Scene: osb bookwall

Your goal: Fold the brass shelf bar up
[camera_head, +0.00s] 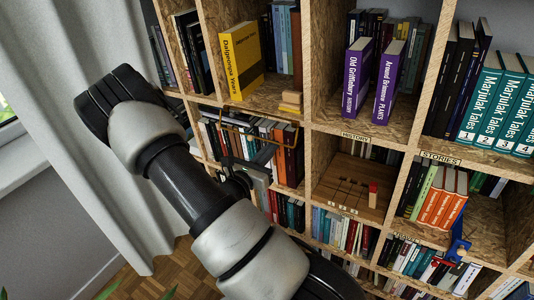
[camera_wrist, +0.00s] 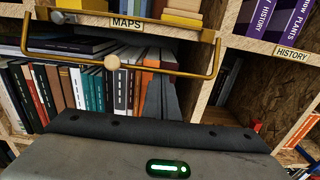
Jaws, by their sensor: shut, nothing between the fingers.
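The brass shelf bar (camera_wrist: 165,71) is a thin U-shaped rail with a round pale wooden knob (camera_wrist: 112,62) at its middle. In the wrist view it hangs below the shelf edge labelled MAPS, in front of a row of books, with side arms running up at both ends. The bar (camera_head: 250,137) also shows in the head view across the upper part of the left middle compartment. My gripper (camera_head: 264,157) is shut and empty, just below the bar. Contact is not clear.
Books fill the compartment behind the bar. A yellow book (camera_head: 242,60) and small yellow blocks (camera_head: 291,101) stand on the shelf above. Chipboard uprights bound the compartment. A wooden panel with slots (camera_head: 345,184) is to the right. A grey curtain (camera_head: 75,110) hangs at left.

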